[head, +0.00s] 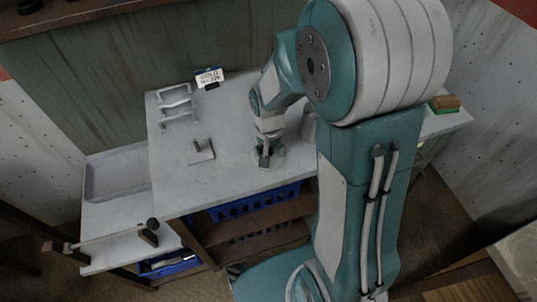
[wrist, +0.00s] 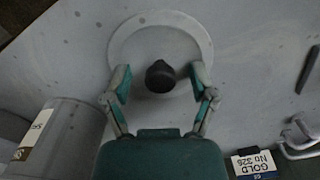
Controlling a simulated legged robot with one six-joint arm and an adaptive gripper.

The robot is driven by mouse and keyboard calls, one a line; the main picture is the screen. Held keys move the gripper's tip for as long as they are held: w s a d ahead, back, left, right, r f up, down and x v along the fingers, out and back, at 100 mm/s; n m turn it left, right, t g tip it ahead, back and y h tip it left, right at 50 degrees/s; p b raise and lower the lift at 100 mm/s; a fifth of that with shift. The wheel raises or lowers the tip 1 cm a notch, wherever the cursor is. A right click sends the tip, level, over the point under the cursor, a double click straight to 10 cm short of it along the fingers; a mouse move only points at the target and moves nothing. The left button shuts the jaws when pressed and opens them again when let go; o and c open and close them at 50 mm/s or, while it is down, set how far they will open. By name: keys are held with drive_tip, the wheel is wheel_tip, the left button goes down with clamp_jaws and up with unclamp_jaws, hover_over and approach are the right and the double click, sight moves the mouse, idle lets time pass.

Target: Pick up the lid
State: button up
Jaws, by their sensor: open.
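The lid is a pale round disc with a dark knob in its middle. In the wrist view the lid (wrist: 160,22) lies flat on the grey worktop, and its knob (wrist: 161,77) stands between the two fingers. My gripper (wrist: 160,82) is open, with one finger on each side of the knob and a visible gap to both. In the head view my gripper (head: 265,158) points down over the lid (head: 270,163), which it partly hides. The height of the fingertips above the lid is hard to tell.
A grey canister (wrist: 62,135) with a label stands beside the lid. A "GOLD" label card (head: 209,77) and a pale rack (head: 177,104) sit toward the back. A plate with a peg (head: 201,152) is left of my gripper. A brush-like block (head: 445,104) lies far right.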

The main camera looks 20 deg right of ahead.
clamp_jaws()
drive_tip(key=shift+s, duration=0.1)
